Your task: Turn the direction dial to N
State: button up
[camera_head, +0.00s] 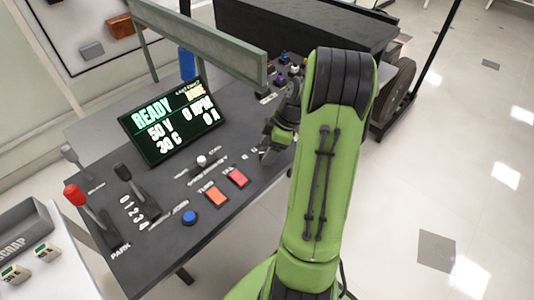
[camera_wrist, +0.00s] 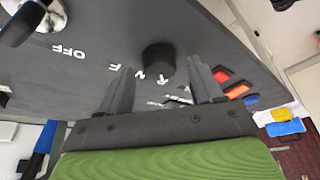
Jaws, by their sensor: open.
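The direction dial (camera_wrist: 158,57) is a round black knob on the dark panel in the wrist view. White letters F, N and R (camera_wrist: 138,78) are printed along its near side; which letter it points to I cannot tell. My gripper (camera_wrist: 162,68) is open. Its two fingers stand apart, one on either side of the knob in the picture; whether they touch it I cannot tell. In the head view my gripper (camera_head: 270,152) is low over the right part of the console, and my green arm hides the dial.
The console (camera_head: 150,235) carries a screen (camera_head: 175,122) reading READY, a red-topped lever (camera_head: 76,196), a black lever (camera_head: 124,174), orange and red buttons (camera_head: 237,178) and a blue button (camera_head: 190,217). An OFF marking (camera_wrist: 68,51) lies left of the dial in the wrist view.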

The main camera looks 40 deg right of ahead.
jog(key=shift+w+a+f, duration=0.1)
jog(key=shift+f, duration=0.25)
jog(key=c, duration=1)
jog(key=shift+c, duration=0.2)
